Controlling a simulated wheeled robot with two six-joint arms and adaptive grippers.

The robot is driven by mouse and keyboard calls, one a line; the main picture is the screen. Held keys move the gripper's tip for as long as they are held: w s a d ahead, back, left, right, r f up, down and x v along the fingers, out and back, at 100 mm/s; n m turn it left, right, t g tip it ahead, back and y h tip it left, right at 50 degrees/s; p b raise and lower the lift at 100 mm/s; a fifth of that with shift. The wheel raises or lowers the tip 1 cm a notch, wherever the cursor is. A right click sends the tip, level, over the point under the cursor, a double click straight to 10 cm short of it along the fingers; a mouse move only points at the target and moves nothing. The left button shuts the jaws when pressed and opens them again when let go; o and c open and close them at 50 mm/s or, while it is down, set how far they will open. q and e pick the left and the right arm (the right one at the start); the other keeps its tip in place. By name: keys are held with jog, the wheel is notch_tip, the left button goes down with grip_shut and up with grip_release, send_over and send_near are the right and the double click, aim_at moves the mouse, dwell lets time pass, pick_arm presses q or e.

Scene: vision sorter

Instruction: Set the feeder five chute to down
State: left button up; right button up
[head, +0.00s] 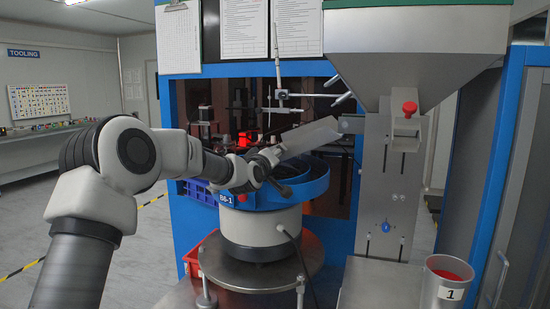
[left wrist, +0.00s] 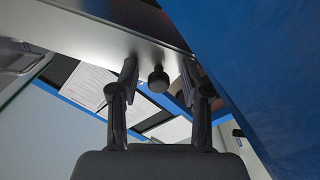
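A grey metal chute (head: 312,137) sits above the blue-rimmed feeder bowl (head: 305,190) in the head view, sloping up to the right. My left gripper (head: 272,154) is at the chute's lower left end, small and partly hidden by my own arm. In the left wrist view a black round knob (left wrist: 158,80) hangs from a grey metal plate (left wrist: 110,35), which appears to be the chute. My left gripper (left wrist: 158,76) is open there, with one finger on each side of the knob and gaps between. My right gripper is in neither view.
A large metal hopper (head: 415,45) with a red knob (head: 410,108) below it stands to the right of the chute. A stand with thin rods (head: 283,95) rises behind the chute. A cup marked 1 (head: 436,296) is at the lower right. A blue crate (head: 197,197) is left of the bowl.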

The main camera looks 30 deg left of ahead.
pick_arm(q)
jog(key=v, duration=1.2)
